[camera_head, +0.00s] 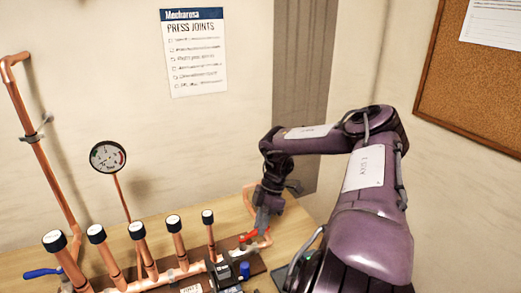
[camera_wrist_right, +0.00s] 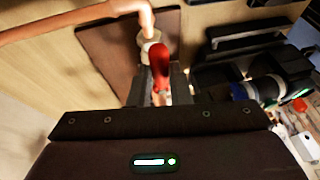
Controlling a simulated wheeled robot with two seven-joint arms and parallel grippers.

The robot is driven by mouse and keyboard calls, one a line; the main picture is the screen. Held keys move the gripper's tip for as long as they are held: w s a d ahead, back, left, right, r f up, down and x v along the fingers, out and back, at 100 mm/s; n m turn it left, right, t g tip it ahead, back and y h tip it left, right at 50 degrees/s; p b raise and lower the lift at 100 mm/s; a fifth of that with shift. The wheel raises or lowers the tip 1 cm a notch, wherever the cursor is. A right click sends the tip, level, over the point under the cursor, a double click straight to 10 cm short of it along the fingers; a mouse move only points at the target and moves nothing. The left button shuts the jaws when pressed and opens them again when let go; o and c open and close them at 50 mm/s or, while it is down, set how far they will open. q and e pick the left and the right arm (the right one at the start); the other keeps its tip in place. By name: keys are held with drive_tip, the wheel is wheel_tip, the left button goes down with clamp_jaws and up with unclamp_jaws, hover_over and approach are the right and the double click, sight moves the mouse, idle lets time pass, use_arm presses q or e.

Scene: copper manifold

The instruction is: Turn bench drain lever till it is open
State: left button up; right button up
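A red lever (camera_head: 262,240) sits on a copper branch at the right end of the bench pipework. I take it to be the drain lever. In the right wrist view the red lever (camera_wrist_right: 160,62) points at the camera, below a pale valve body (camera_wrist_right: 150,40). My right gripper (camera_head: 266,215) is at the lever from above. In the wrist view its two dark fingers (camera_wrist_right: 161,88) lie close on either side of the red handle and look shut on it. The fingers partly hide the valve in the head view. My left gripper is not in view.
A copper manifold (camera_head: 178,274) with several black-capped risers runs along the wooden bench, left of my right gripper. A blue lever (camera_head: 42,273) is at far left. A gauge (camera_head: 108,157) stands behind. A black tool with a blue part (camera_head: 244,269) lies near the gripper.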

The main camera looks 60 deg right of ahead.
drive_tip(key=o, duration=0.4)
drive_tip(key=shift+w, duration=0.1)
drive_tip(key=shift+o, duration=0.2)
drive_tip(key=b+v, duration=0.2)
drive_tip(key=v, duration=0.5)
drive_tip(key=shift+d+r+b, duration=0.2)
drive_tip(key=shift+r+b, duration=0.15)
